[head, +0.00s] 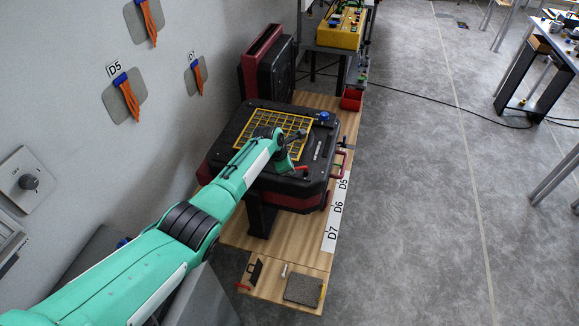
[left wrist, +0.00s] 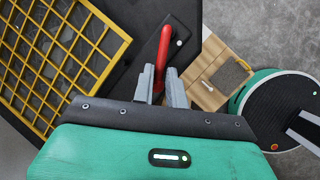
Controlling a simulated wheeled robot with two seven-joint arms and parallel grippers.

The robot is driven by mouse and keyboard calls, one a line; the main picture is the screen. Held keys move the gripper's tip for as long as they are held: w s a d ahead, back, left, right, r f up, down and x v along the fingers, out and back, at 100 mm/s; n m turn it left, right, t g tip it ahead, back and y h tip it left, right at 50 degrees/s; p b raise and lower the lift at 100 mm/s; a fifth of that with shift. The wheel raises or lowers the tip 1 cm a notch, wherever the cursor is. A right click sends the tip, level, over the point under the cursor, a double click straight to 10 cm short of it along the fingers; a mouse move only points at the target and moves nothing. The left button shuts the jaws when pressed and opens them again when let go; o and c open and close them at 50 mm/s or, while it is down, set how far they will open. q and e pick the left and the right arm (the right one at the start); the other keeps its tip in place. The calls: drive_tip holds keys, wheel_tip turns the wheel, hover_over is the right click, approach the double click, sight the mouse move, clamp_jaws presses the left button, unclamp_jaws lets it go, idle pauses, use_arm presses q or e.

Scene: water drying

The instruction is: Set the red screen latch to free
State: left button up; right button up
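The red screen latch (left wrist: 164,45) is a short lever on the black top of the machine, beside the yellow grid screen (left wrist: 62,58). In the left wrist view it points up the picture, with a pivot near its upper end. My left gripper (left wrist: 160,85) has its two grey fingers on either side of the lever's lower end, closed against it. In the head view the latch (head: 300,168) shows at the front right of the yellow screen (head: 268,132), partly covered by my left gripper (head: 292,154). My right gripper is in neither view.
The black machine (head: 318,170) stands on a wooden board (head: 230,228), with a blue knob (head: 324,116) at its back right and a red side handle (head: 340,163). A grey pad (head: 303,289) lies at the board's front. Open floor (head: 430,200) is on the right.

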use_arm(q)
drive_tip(key=o, duration=0.3)
drive_tip(key=shift+o, duration=0.2)
drive_tip(key=shift+s+a+r, duration=0.1)
drive_tip(key=shift+s+r, duration=0.05)
drive_tip(key=shift+r, duration=0.35)
drive_tip(key=v, duration=1.2)
drive_tip(key=shift+a+r+b, duration=0.2)
drive_tip(key=shift+r+b, duration=0.1)
drive_tip(key=shift+s+f, duration=0.1)
drive_tip(key=shift+s, duration=0.1)
